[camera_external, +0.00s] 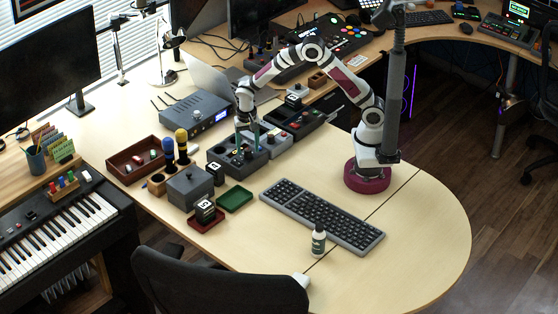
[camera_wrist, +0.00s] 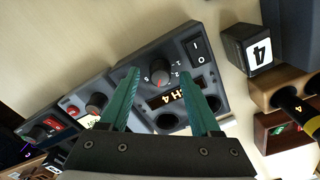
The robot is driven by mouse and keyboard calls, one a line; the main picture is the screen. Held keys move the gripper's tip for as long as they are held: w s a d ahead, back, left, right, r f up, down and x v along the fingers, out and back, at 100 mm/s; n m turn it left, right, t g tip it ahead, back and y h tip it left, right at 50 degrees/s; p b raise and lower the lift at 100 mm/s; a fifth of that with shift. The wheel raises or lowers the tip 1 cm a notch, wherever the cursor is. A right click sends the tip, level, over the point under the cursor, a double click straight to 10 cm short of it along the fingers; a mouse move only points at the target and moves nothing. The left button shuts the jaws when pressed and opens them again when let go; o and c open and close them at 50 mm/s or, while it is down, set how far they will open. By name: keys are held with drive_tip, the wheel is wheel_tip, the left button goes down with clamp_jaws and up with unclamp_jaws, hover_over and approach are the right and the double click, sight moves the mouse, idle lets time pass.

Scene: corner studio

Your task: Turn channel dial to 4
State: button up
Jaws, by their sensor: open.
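The channel dial (camera_wrist: 160,72) is a dark round knob with a red centre and small numerals around it. It sits on a grey control box (camera_external: 225,153), which also fills the middle of the wrist view (camera_wrist: 222,72). In the external view my gripper (camera_external: 245,124) points down over the box and hides the dial.
An I/O switch (camera_wrist: 196,49) and round recesses are on the same box. A cube marked 4 (camera_wrist: 236,47) stands nearby. A blue-lit unit (camera_external: 196,112) stands behind, a keyboard (camera_external: 320,215) to the right.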

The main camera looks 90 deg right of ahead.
sight(248, 150)
wheel_tip(248, 150, up, 15)
idle(0.4)
